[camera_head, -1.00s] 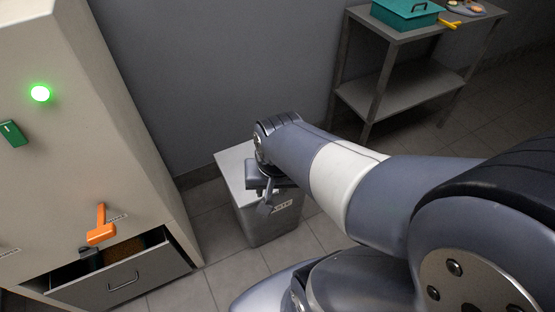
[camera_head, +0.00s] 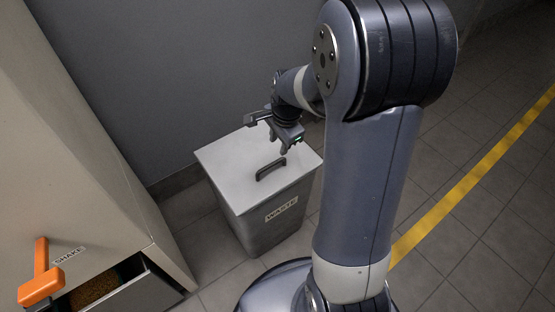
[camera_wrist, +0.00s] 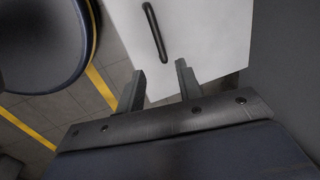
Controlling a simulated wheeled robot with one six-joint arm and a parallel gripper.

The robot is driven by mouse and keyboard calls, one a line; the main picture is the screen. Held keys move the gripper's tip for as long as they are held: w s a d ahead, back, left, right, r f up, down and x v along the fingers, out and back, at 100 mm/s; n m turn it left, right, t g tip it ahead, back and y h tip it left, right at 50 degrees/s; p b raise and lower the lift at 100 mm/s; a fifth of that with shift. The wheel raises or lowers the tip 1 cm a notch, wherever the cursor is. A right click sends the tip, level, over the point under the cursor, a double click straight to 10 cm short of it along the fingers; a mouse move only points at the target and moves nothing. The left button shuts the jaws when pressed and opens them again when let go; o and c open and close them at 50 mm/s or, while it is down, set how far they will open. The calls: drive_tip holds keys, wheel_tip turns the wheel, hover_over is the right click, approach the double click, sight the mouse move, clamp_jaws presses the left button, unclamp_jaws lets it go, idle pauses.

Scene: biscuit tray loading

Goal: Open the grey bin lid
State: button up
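The grey waste bin (camera_head: 262,222) stands on the floor with a "WASTE" label on its front. Its pale grey lid (camera_head: 232,160) lies flat and closed on top. A dark bar handle (camera_head: 270,169) is on the lid. My gripper (camera_head: 285,149) is above the lid, pointing down, just behind the handle in the head view. In the wrist view my gripper (camera_wrist: 160,82) has its two fingers apart with nothing between them. The handle (camera_wrist: 155,32) lies beyond the fingertips there, and the lid (camera_wrist: 210,35) fills the area behind them.
A pale cabinet stands at the left with an open drawer (camera_head: 135,290) and an orange handle (camera_head: 40,278). A grey wall (camera_head: 160,80) is behind the bin. A yellow floor line (camera_head: 470,180) crosses the clear tiled floor at the right.

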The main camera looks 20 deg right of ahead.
sight(275, 164)
drive_tip(key=f+b, duration=0.1)
drive_tip(key=f, duration=0.2)
drive_tip(key=w+f+b, duration=0.1)
drive_tip(key=f, duration=0.2)
drive_tip(key=f+b, duration=0.1)
drive_tip(key=f, duration=0.2)
drive_tip(key=shift+w+a+f, duration=0.3)
drive_tip(key=shift+w+a, duration=0.05)
drive_tip(key=shift+w, duration=0.05)
drive_tip(key=shift+c, duration=0.5)
clamp_jaws()
